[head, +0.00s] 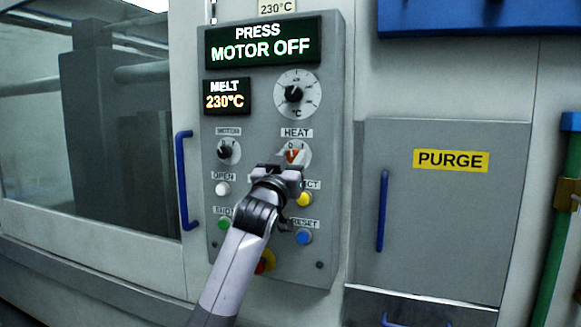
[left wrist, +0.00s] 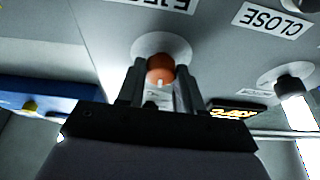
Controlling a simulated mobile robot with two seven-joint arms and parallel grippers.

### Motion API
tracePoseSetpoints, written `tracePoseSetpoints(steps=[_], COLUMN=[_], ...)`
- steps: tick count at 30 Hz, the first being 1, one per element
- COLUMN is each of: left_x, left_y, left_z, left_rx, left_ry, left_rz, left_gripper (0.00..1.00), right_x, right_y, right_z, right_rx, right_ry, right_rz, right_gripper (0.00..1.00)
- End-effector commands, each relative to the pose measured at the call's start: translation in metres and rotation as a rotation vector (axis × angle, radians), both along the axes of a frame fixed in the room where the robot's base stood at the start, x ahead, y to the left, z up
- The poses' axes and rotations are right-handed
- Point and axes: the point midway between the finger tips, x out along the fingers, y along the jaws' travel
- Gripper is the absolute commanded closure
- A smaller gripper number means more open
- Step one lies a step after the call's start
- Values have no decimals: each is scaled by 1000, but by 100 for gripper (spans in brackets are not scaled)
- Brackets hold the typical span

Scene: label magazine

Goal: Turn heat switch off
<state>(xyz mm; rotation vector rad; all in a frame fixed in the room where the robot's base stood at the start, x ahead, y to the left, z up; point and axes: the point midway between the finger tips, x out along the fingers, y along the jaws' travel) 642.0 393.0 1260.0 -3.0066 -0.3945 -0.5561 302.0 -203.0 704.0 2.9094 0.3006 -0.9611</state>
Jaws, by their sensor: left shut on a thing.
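The heat switch (head: 293,154) is an orange-red knob on a pale round dial, under the HEAT label on the grey control panel (head: 333,90). My left gripper (head: 280,169) reaches up to it from below in the head view, covering the lower part of the dial. In the left wrist view, the orange knob (left wrist: 160,68) sits between the two dark fingers of my left gripper (left wrist: 160,88), which are shut on it. The knob's exact pointing direction is hard to tell. My right gripper is not in view.
The black motor switch (head: 226,150) is left of the heat switch. Yellow (head: 304,198) and blue (head: 304,237) buttons sit close to my left gripper. A red stop button (head: 267,262) is partly behind my arm. Blue door handles (head: 186,180) (head: 382,210) flank the panel.

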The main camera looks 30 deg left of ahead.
Motion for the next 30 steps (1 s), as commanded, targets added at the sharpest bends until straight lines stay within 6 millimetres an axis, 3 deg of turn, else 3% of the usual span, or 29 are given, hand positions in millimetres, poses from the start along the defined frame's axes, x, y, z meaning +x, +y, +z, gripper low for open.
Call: tracePoseSetpoints(steps=[15, 30], left_x=[1, 1], left_y=[-2, -2], left_z=[0, 0], left_rx=[-386, -485], left_ry=[-89, -114], left_rz=[-1, 3], left_gripper=[95, 95], right_x=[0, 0], right_y=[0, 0], right_z=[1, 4], right_rx=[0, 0], right_ry=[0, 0], right_rz=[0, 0], right_gripper=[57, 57])
